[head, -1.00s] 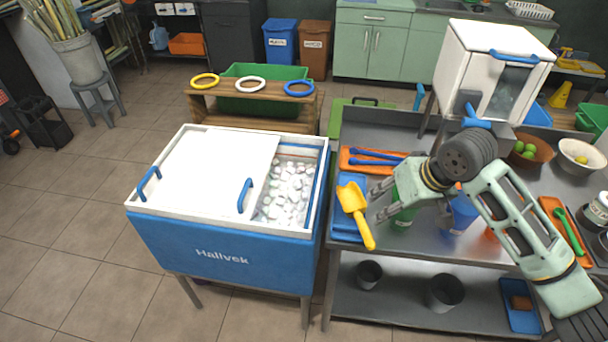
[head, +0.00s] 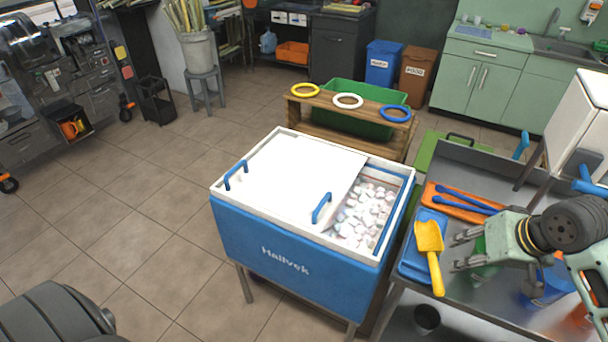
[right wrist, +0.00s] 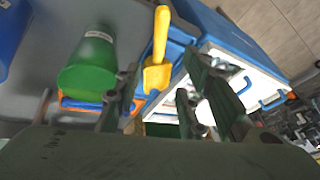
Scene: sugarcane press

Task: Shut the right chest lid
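The blue chest (head: 290,250) with a white rim stands left of the metal table. Its right lid (head: 335,182), white with a blue handle (head: 321,207), sits slid left over the left lid (head: 262,165). The right part of the chest is uncovered, showing whitish ice (head: 362,212). The left lid's blue handle (head: 235,175) is at the far left. My right gripper (head: 458,251) is open and empty above the table, right of the chest and the yellow scoop. In the right wrist view, its fingers (right wrist: 158,80) are apart. My left gripper is not in view.
A yellow scoop (head: 429,250) lies on the blue tray (head: 412,262) by the table's left edge. A green cup (right wrist: 88,62) stands near my right gripper. A wooden stand with rings (head: 348,101) is behind the chest. The floor (head: 130,200) left of the chest is clear.

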